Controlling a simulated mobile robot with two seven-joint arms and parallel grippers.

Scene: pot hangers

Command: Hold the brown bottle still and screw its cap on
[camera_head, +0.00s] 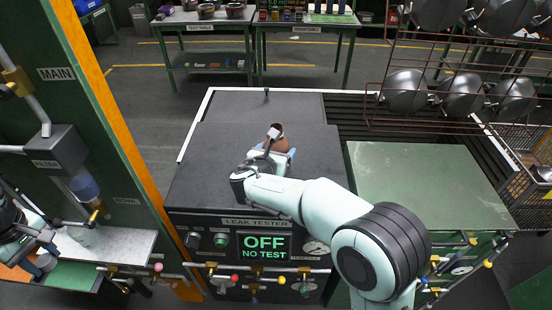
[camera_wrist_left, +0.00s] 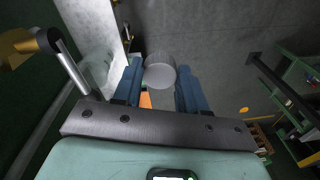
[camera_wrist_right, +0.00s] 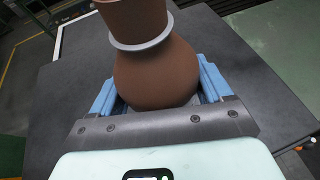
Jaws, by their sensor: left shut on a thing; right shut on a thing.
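The brown bottle (camera_head: 281,147) is over the dark top of the leak tester (camera_head: 215,165). It fills the upper middle of the right wrist view (camera_wrist_right: 155,70), with a pale grey ring (camera_wrist_right: 142,40) around its neck; its mouth is cut off there. My right gripper (camera_wrist_right: 155,88) is shut on the bottle's round body, a blue finger on each side. My left gripper (camera_wrist_left: 159,70) is shut on a grey round cap (camera_wrist_left: 160,72), well away from the bottle. In the head view my left arm is at the left edge; its grip is hard to make out there.
The leak tester's screen (camera_head: 264,246) reads OFF, NO TEST. A green panel with an orange edge (camera_head: 125,120) stands between my left arm and the tester. A pale shelf (camera_head: 105,242) is near that arm. A wire rack with metal pots (camera_head: 462,93) stands at the right.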

